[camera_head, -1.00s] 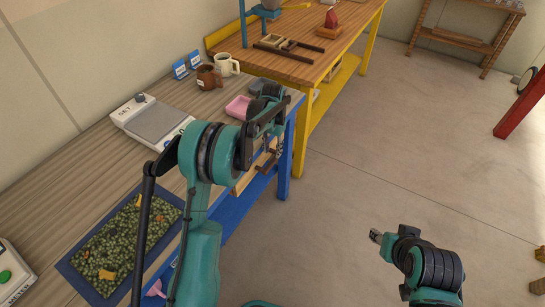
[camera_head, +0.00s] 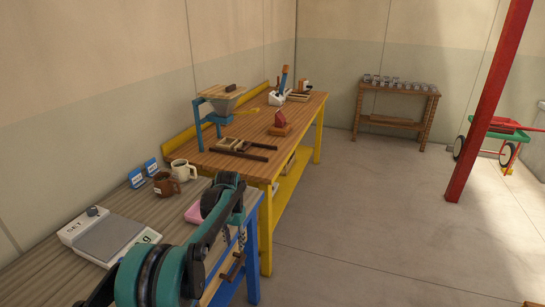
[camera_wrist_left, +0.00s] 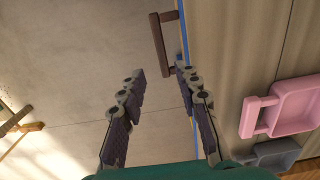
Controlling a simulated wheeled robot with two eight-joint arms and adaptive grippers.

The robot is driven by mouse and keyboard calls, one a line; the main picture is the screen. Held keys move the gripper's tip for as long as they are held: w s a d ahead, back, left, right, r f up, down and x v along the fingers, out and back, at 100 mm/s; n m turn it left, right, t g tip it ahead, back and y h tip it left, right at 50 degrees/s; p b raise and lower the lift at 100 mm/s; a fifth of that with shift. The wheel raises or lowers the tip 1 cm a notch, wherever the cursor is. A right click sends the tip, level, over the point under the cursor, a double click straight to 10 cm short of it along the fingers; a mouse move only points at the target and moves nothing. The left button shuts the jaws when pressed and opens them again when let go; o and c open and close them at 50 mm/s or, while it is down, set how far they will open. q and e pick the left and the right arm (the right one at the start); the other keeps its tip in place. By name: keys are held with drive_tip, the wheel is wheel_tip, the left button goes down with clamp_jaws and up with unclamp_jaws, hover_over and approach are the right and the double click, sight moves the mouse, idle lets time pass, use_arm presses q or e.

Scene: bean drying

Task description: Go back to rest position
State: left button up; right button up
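My left arm rises from the bottom of the head view, over the front edge of the near workbench (camera_head: 38,268). My left gripper (camera_head: 242,236) is small and partly hidden behind the arm there. In the left wrist view, its two dark fingers (camera_wrist_left: 160,80) are spread apart with nothing between them, over the bench edge and the floor. My right gripper is not in view.
A scale (camera_head: 108,238), a brown mug (camera_head: 165,184), a cream mug (camera_head: 182,170) and a pink scoop (camera_wrist_left: 293,105) stand on the near bench. A drawer handle (camera_wrist_left: 160,46) is near the left fingers.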

use_arm(q)
drive_tip(key=s+d+r+n+t, duration=0.1)
drive_tip(key=s+r+t, duration=0.2)
drive_tip(key=s+r, duration=0.95)
drive_tip(key=s+f+n+t, duration=0.1)
drive_tip(key=s+f+t, duration=0.1)
drive_tip(key=s, duration=0.7)
drive_tip(key=s+f+n+t, duration=0.1)
drive_tip(key=s+f+t, duration=0.1)
drive_tip(key=s, duration=0.8)
drive_tip(key=shift+s+d+f, duration=0.15)
drive_tip(key=shift+d+f, duration=0.3)
drive_tip(key=shift+f, duration=0.2)
